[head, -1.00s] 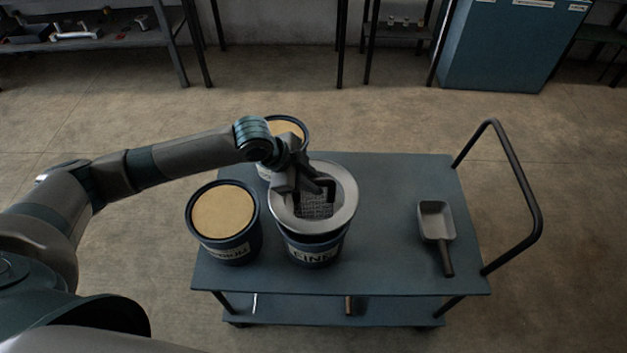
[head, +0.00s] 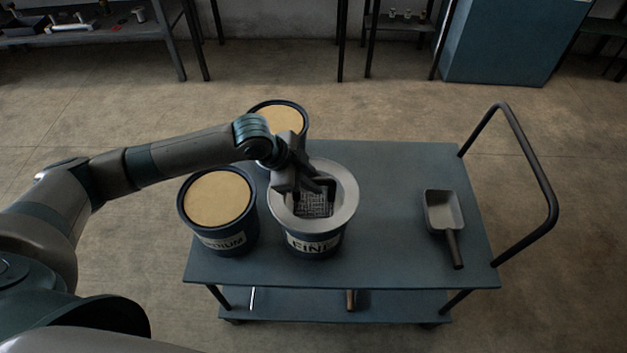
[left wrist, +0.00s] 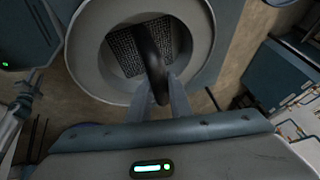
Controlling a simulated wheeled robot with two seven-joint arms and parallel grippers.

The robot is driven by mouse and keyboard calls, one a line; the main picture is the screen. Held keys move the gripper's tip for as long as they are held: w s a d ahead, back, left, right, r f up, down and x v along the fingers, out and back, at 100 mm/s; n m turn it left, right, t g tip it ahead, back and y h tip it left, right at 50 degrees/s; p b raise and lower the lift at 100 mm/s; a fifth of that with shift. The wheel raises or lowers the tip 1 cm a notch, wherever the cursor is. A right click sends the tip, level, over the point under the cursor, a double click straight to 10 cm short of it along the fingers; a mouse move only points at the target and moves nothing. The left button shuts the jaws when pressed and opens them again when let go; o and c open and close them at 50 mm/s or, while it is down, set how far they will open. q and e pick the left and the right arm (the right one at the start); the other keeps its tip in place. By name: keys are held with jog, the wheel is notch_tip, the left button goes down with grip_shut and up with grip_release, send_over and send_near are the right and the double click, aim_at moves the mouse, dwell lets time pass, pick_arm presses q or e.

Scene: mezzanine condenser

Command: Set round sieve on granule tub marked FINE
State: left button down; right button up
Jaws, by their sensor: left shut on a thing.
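The round sieve (head: 345,209) has a wide grey rim, a mesh floor and a dark arched handle. My left gripper (head: 318,186) is shut on that handle, which also shows between the fingers in the left wrist view (left wrist: 153,60). The sieve is over the dark blue tub marked FINE (head: 316,246), looks about level and covers its mouth. I cannot tell whether sieve and tub touch.
A tan-filled tub with a label ending in "IUM" (head: 220,242) stands close on the left. Another tan-filled tub (head: 281,119) stands behind, partly hidden by my arm. A scoop (head: 443,211) lies on the right of the cart top (head: 390,250), with bare surface between.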

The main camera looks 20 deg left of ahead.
pick_arm(q)
jog(key=shift+f, duration=0.7)
pick_arm(e)
jog(key=shift+f, duration=0.35)
pick_arm(q)
jog(key=c, duration=1.5)
grip_release()
jog(key=shift+c, duration=0.2)
pick_arm(e)
jog(key=shift+d, duration=0.1)
pick_arm(q)
jog(key=shift+s+a+r, duration=0.1)
jog(key=b+v, duration=0.3)
jog(key=v, duration=1.4)
pick_arm(e)
jog(key=shift+w+a+f+t, duration=0.15)
jog(key=shift+w+a+f, duration=0.1)
jog(key=shift+w+f, duration=0.35)
jog(key=shift+w+a+f+t, duration=0.15)
jog(key=shift+w+a+f, duration=0.1)
jog(key=shift+w+f, duration=0.3)
pick_arm(q)
jog(key=shift+r, duration=0.1)
pick_arm(e)
jog(key=shift+s, duration=0.15)
